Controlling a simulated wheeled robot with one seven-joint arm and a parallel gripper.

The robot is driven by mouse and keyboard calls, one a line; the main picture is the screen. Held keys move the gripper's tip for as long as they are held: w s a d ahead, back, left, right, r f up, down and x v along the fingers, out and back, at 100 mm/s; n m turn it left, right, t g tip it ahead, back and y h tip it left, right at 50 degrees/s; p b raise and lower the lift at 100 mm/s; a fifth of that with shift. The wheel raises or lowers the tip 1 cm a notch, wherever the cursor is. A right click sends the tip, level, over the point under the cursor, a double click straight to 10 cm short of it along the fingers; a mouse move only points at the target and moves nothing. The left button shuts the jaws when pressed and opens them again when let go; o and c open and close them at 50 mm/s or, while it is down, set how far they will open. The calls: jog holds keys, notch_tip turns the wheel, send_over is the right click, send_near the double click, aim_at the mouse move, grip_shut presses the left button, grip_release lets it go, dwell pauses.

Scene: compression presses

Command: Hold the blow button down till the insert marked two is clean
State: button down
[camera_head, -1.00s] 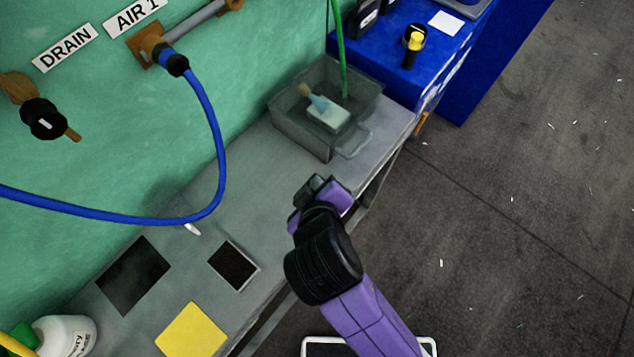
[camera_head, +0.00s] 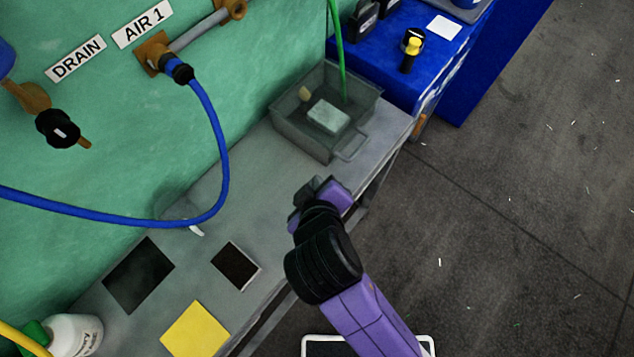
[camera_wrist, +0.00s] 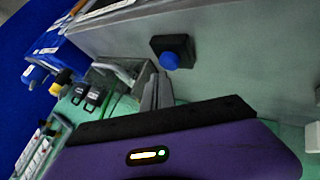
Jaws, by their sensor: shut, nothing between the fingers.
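A pale block (camera_head: 328,117), which looks like the insert, lies in the grey see-through bin (camera_head: 350,146) at the back of the bench. No mark on it is readable, and I cannot tell how clean it is. A beige nozzle (camera_head: 305,93) points into the bin beside it, with no jet showing. A round blue button (camera_wrist: 169,61) sits on a black box on the grey bench's side in the wrist view. My gripper (camera_head: 318,190) is shut and empty at the bench's front edge. Its fingertips (camera_wrist: 158,75) are close to the button; I cannot tell whether they touch it.
A blue hose (camera_head: 217,140) hangs from the AIR 1 fitting over the bench. A green hose (camera_head: 337,45) runs down into the bin. A yellow square (camera_head: 195,328), dark plates and a white bottle (camera_head: 75,335) are on the near bench. Open floor lies right.

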jog(key=shift+r, duration=0.25)
notch_tip(320, 180, up, 5)
jog(key=p, duration=0.5)
jog(key=shift+p, duration=0.3)
dwell(0.4)
notch_tip(320, 180, up, 7)
jog(key=s+a+t+y, duration=0.1)
jog(key=a+t+y, duration=0.1)
jog(key=t+y, duration=0.3)
jog(key=s+d+m+h+b, duration=0.2)
jog(key=s+d+m+h, duration=0.3)
jog(key=s+d, duration=1.7)
jog(key=s+m, duration=0.1)
jog(key=m, duration=0.3)
jog(key=shift+d+m+t+h+b, duration=0.3)
jog(key=shift+m+b, duration=0.1)
